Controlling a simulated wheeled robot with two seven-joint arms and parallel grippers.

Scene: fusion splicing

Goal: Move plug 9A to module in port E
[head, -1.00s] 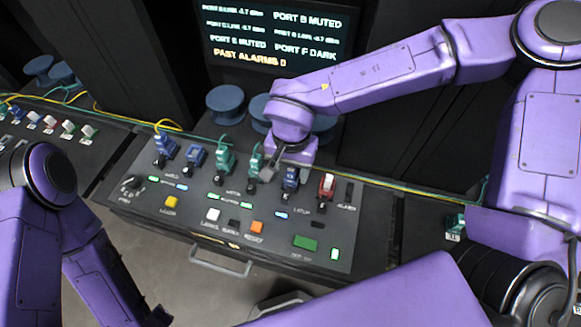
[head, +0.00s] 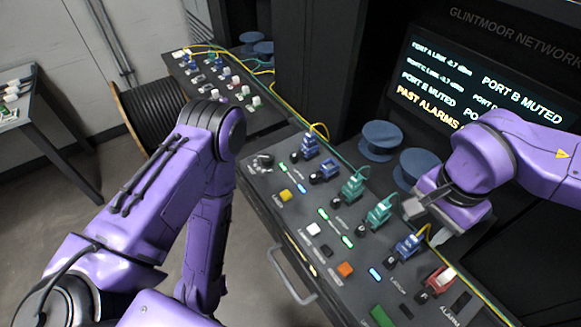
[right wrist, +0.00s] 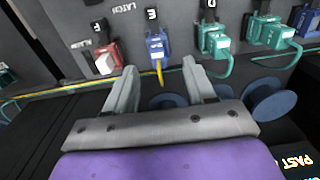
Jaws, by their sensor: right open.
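The blue module in port E (head: 408,245) sits on the sloped panel between the teal module in port D (head: 380,212) and the red module in port F (head: 440,281). In the right wrist view, the port E module (right wrist: 158,46) has a yellow cable (right wrist: 159,73) at its near end. My right gripper (head: 418,207) is open and empty behind ports D and E. Its fingers (right wrist: 162,85) stand apart, either side of the cable's line, short of the module. I cannot read any label for plug 9A. My left arm shows, but its gripper is out of view.
Other blue and teal modules (head: 352,187) fill the row, close together. Yellow and green cables run along the panel's back edge. Blue round spools (head: 381,139) stand behind it. A screen (head: 470,80) rises at the back. A side panel (head: 215,78) holds several small plugs.

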